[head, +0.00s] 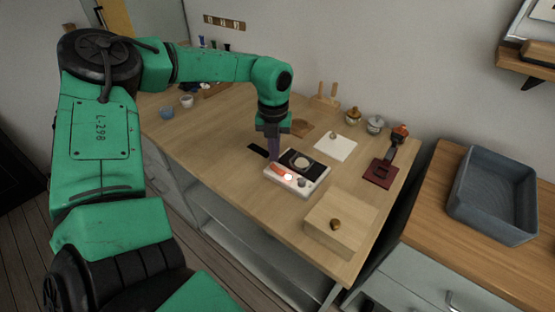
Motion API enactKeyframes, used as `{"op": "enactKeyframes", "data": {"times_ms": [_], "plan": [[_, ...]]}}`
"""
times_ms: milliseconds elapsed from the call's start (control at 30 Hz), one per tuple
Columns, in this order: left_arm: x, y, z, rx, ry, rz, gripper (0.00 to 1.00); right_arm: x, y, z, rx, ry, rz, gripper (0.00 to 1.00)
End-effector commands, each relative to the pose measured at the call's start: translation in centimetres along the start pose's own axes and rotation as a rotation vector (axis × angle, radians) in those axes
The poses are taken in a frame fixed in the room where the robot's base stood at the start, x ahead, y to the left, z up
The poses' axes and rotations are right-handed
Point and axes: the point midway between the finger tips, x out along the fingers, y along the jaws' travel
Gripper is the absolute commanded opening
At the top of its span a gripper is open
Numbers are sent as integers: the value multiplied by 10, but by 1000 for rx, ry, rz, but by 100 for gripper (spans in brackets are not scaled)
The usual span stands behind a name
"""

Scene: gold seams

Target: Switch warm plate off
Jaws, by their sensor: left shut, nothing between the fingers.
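The warm plate (316,182) is a small white box on the wooden bench, with a dark square top holding a pale round disc. On its near side are a red-orange switch (279,171), a bright glowing spot (288,177) and a dark knob (301,183). My left gripper (275,157) comes down from above with its fingers shut and empty. Its tips are at the left end of the warm plate, close to the switch; I cannot tell whether they touch. My right gripper is out of view.
A wooden box with a round knob (340,222) stands to the right. A white sheet (335,147), small lidded jars (353,115) and a dark red stand (380,172) are behind. A grey tray (493,195) sits on the right counter. Left bench is mostly clear.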

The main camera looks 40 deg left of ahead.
Motion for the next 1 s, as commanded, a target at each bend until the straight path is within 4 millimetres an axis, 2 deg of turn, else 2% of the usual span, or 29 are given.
{"op": "enactKeyframes", "data": {"times_ms": [1000], "plan": [[7,0,0,0,0,0,0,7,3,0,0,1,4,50]]}}
